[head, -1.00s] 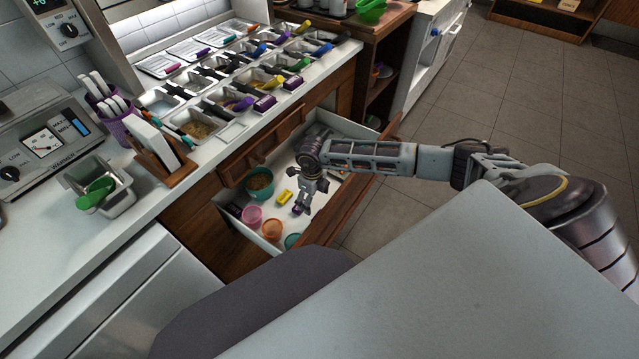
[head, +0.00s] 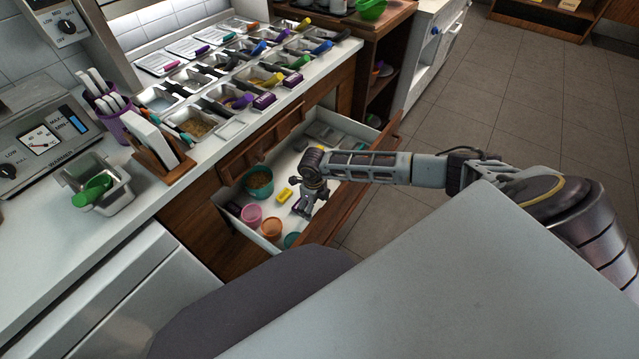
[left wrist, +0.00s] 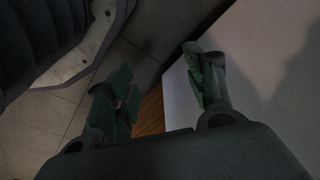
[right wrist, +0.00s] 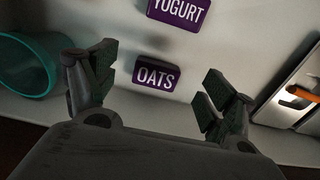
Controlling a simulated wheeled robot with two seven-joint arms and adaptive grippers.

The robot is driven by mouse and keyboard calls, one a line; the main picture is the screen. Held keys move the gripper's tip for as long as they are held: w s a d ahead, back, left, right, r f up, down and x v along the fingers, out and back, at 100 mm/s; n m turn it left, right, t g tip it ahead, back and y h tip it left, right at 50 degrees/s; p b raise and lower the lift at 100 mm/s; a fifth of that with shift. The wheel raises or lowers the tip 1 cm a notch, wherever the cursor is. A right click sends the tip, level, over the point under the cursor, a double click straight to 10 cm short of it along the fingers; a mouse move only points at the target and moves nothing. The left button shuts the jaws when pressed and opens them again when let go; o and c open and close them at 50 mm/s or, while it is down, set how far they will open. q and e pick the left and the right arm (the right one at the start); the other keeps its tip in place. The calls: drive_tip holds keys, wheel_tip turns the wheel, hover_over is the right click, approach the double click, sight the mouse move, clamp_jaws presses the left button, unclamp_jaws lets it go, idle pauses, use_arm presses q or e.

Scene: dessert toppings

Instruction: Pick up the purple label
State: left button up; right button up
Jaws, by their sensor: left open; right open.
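A purple label reading OATS (right wrist: 157,77) lies flat on the white drawer floor in the right wrist view, between the fingertips of my right gripper (right wrist: 160,71). The gripper is open and the fingers stand apart on either side of it. A second purple label reading YOGURT (right wrist: 177,11) lies just beyond, cut off by the picture's edge. In the head view my right gripper (head: 303,213) reaches down into the open drawer (head: 338,208) and hides the label. My left gripper (left wrist: 160,88) is open and empty, away from the drawer.
A teal bowl (head: 260,192), a pink cup (head: 251,216), an orange cup (head: 271,229) and a yellow label (head: 285,194) are in the drawer near my right gripper. Purple labels (head: 264,101) also stand on the counter by several topping trays. The wooden drawer front borders the right side.

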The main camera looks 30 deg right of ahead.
drive_tip(key=f, duration=0.3)
drive_tip(key=shift+s+d+f+b, duration=0.15)
drive_tip(key=shift+s+f+b, duration=0.1)
drive_tip(key=shift+s+b, duration=0.1)
drive_tip(key=shift+f, duration=0.4)
use_arm(q)
drive_tip(key=r, duration=0.1)
drive_tip(key=d+r, duration=0.1)
drive_tip(key=r, duration=0.1)
drive_tip(key=shift+r, duration=0.25)
drive_tip(key=shift+w, duration=0.2)
use_arm(e)
drive_tip(key=shift+c, duration=0.3)
use_arm(q)
drive_tip(key=shift+w, duration=0.1)
use_arm(e)
drive_tip(key=c, duration=1)
drive_tip(key=shift+c, duration=0.2)
drive_tip(key=shift+w+r, duration=0.1)
drive_tip(key=shift+r, duration=0.35)
use_arm(q)
wheel_tip(320, 180, down, 6)
drive_tip(key=a+p, duration=0.1)
drive_tip(key=p, duration=0.1)
drive_tip(key=shift+s+a, duration=0.35)
drive_tip(key=shift+s, duration=0.05)
use_arm(e)
wheel_tip(320, 180, up, 9)
